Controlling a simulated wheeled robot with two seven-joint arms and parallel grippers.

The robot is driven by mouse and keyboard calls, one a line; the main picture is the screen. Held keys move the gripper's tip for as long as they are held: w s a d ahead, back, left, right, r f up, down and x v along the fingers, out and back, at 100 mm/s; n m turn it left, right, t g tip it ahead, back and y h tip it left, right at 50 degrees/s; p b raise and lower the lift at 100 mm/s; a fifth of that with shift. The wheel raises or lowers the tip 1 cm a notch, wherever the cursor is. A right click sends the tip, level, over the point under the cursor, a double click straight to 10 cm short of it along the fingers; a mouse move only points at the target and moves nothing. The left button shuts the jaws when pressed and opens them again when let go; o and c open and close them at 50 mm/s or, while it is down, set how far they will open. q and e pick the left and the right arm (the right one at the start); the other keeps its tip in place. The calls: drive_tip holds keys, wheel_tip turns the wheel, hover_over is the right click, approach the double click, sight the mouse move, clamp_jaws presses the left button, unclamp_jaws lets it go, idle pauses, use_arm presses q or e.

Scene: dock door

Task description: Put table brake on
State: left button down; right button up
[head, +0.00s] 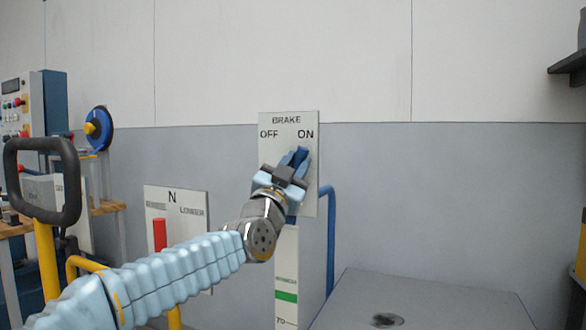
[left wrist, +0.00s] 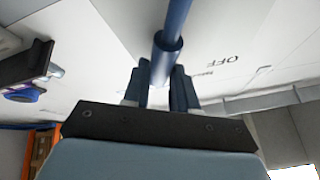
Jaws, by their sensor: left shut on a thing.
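The brake panel (head: 288,130) is a white upright plate marked BRAKE, with OFF at left and ON at right. The blue brake lever (head: 299,155) leans to the right, its top just below the word ON. My left gripper (head: 287,172) is shut on the lever in front of the panel and hides its lower part. In the left wrist view the lever (left wrist: 168,48) runs between the two dark fingers of my left gripper (left wrist: 161,88), and the panel's OFF mark shows beside it. My right gripper is not in view.
A second panel (head: 182,198) marked N with a red handle (head: 159,233) stands left, partly behind my left arm. A blue bent pipe (head: 331,235) runs beside the brake panel. A grey flat surface (head: 440,300) lies lower right. A black-handled yellow post (head: 42,180) stands far left.

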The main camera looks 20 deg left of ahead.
use_arm(q)
drive_tip(key=shift+f, duration=0.1)
drive_tip(key=c, duration=0.9)
unclamp_jaws()
drive_tip(key=shift+s+f, duration=0.2)
drive_tip(key=shift+s, duration=0.15)
drive_tip(key=b+v, duration=0.4)
drive_tip(key=v, duration=0.9)
drive_tip(key=shift+a+r, duration=0.1)
